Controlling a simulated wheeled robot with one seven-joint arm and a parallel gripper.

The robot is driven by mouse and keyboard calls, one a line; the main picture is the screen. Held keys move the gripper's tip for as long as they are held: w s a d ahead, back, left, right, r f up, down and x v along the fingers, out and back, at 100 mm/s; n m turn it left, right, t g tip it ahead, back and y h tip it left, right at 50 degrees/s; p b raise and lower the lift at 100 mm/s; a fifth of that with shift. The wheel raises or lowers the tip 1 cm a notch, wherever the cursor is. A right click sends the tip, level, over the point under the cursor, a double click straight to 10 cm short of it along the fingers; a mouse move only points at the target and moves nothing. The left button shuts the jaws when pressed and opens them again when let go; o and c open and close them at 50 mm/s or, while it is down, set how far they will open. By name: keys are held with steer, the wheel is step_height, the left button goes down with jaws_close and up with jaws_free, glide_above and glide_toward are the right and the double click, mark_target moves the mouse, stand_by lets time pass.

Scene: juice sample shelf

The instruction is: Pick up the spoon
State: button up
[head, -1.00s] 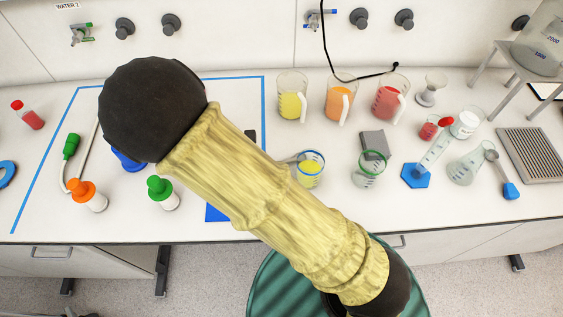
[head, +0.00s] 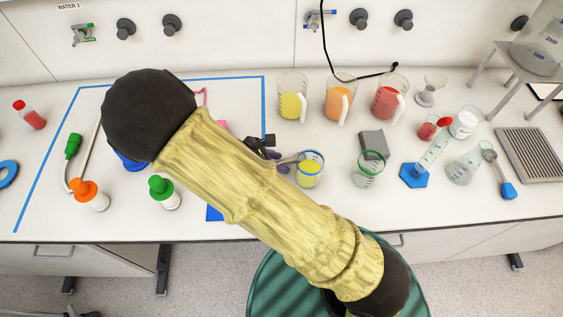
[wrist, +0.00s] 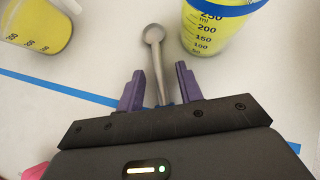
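A grey metal spoon (wrist: 154,38) shows in the wrist view, with its bowl pointing away from me and its handle running back between my fingers. In the head view the spoon (head: 293,160) is small and partly hidden beside the blue-rimmed beaker of yellow liquid. My gripper (wrist: 160,82) is open, with one purple finger on each side of the handle and gaps showing. In the head view my gripper (head: 278,161) is just left of that beaker, largely hidden by my arm. The handle's near end is hidden behind the gripper body.
The blue-rimmed beaker (head: 310,171) stands close to the spoon, also at the wrist view's upper right (wrist: 210,30). A yellow jug (head: 291,100) stands behind. A green-rimmed beaker (head: 369,169) and a blue-handled scoop (head: 507,189) are further right.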

steer(key=shift+c, duration=0.3)
jaws_close()
steer(key=shift+r, duration=0.15)
step_height(320, 180, up, 10)
stand_by(0.4)
stand_by(0.5)
